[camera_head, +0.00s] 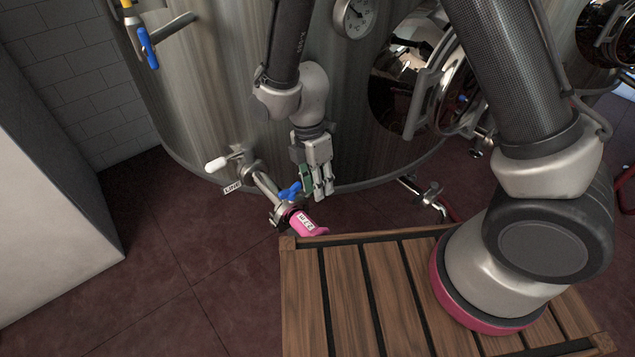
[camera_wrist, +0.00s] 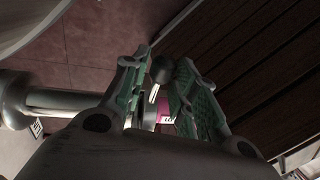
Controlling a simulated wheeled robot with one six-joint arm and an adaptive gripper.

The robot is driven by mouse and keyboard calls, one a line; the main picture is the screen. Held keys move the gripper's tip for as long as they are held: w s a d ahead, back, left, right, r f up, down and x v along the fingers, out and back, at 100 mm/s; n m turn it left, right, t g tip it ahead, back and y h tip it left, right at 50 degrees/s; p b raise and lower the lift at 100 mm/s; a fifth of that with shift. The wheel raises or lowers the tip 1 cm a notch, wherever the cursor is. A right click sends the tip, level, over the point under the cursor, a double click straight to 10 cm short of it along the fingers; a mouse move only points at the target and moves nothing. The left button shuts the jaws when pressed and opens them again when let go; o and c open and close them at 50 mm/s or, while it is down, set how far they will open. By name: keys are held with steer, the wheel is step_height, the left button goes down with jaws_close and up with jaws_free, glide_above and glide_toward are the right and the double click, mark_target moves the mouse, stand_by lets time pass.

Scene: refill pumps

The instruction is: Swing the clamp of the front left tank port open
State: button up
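The front left tank port is a steel pipe (camera_head: 266,184) reaching from the tank toward the wooden platform. A clamp (camera_head: 279,213) with a blue wing handle (camera_head: 290,191) sits around its outer end, beside a pink labelled end piece (camera_head: 304,224). My gripper (camera_head: 323,196) points down just right of the blue handle. In the wrist view its green-padded fingers (camera_wrist: 163,60) stand apart. A dark rounded knob (camera_wrist: 161,70) shows between them, with part of the pink piece (camera_wrist: 165,110) behind. I cannot tell whether either finger touches the clamp.
A white-handled valve (camera_head: 217,164) and a LINE tag (camera_head: 232,187) are left of the pipe. The steel tank (camera_head: 215,110) rises close behind. The slatted wooden platform (camera_head: 345,300) lies in front. Open red floor (camera_head: 160,240) is at left.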

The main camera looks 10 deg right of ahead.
jaws_close()
